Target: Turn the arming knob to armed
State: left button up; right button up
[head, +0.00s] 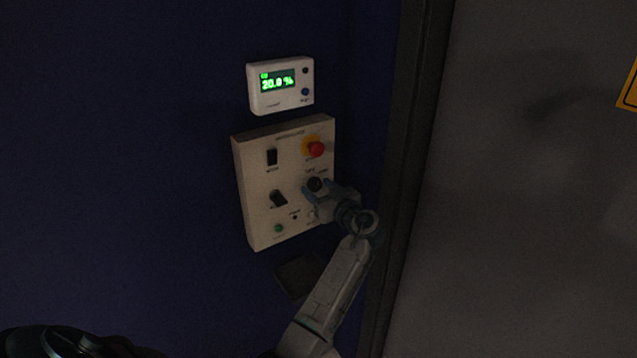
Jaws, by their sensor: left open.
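A cream control panel (252,181) is fixed to the dark blue wall. A black round knob (315,183), with small lettering above it, sits on the panel's right side below the red button. The lettering is too small to read surely, and I cannot tell which way the knob points. My left gripper (317,192) is open at the knob, its blue-grey fingers spread around its lower part. I cannot tell whether they touch it. The gripper and wrist hide the panel's lower right edge. My right gripper is not in view.
A red mushroom button (316,149) on a yellow base is just above the knob. A black rocker switch (272,157), a black lever switch (278,198) and a green button (278,229) are at left. A white display (281,86) reads 20.0 %. A dark door frame (412,150) stands close right.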

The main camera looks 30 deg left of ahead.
pick_arm(q)
jog(key=shift+w+a, duration=0.15)
jog(key=shift+a, duration=0.15)
jog(key=c, duration=0.9)
jog(key=shift+c, duration=0.2)
